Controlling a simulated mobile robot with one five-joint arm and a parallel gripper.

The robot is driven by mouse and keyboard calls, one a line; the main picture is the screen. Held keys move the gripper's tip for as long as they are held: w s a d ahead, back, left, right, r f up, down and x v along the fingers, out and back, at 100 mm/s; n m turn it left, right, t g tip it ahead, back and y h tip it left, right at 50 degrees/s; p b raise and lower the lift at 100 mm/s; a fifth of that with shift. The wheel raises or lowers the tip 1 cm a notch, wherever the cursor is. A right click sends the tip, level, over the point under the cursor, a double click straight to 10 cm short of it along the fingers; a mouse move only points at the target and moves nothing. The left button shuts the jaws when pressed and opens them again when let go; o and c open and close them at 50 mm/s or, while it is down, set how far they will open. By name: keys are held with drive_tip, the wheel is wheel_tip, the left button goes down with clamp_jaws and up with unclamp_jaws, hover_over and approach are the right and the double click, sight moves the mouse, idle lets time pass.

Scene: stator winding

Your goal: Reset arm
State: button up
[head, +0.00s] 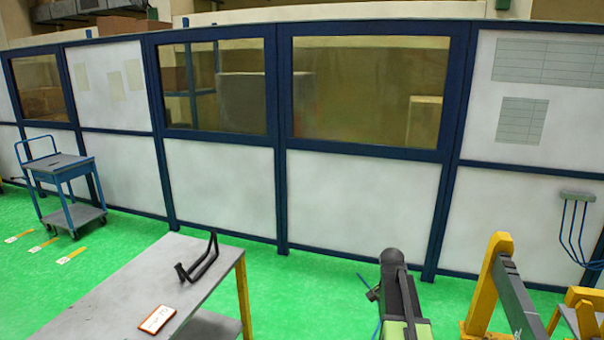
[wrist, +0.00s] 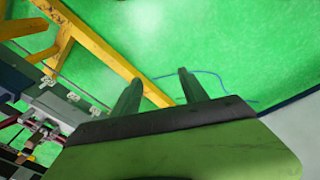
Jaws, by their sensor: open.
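My gripper (wrist: 159,79) shows in the wrist view as a green body with a dark edge and two dark green fingers. The fingers stand apart with nothing between them, over the green floor. In the head view, a black and green part (head: 400,292) at the bottom, right of centre, looks like my arm. It points away from me, and I cannot make out the fingers there.
A yellow frame (head: 489,285) stands close on the right; its yellow beam (wrist: 107,52) passes near the fingers in the wrist view. A grey table (head: 125,285) at lower left bears a black bracket (head: 200,258) and a card (head: 157,319). A blue cart (head: 66,170) stands further back.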

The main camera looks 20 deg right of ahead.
drive_tip(key=s+a+f+n+b, duration=0.1)
drive_tip(key=a+n, duration=0.3)
drive_tip(key=a, duration=0.6)
drive_tip(key=s+a+f+n+y+b, duration=0.1)
drive_tip(key=s+a+f+n+b, duration=0.1)
drive_tip(key=a, duration=0.8)
drive_tip(key=s+a+f+n+b, duration=0.2)
drive_tip(key=a+f+n, duration=0.2)
drive_tip(key=a, duration=0.6)
drive_tip(key=shift+s+a+n+y, duration=0.2)
drive_tip(key=shift+s+n+y, duration=0.1)
drive_tip(key=shift+n, duration=1.1)
drive_tip(key=shift+f, duration=0.1)
drive_tip(key=shift+c, duration=0.4)
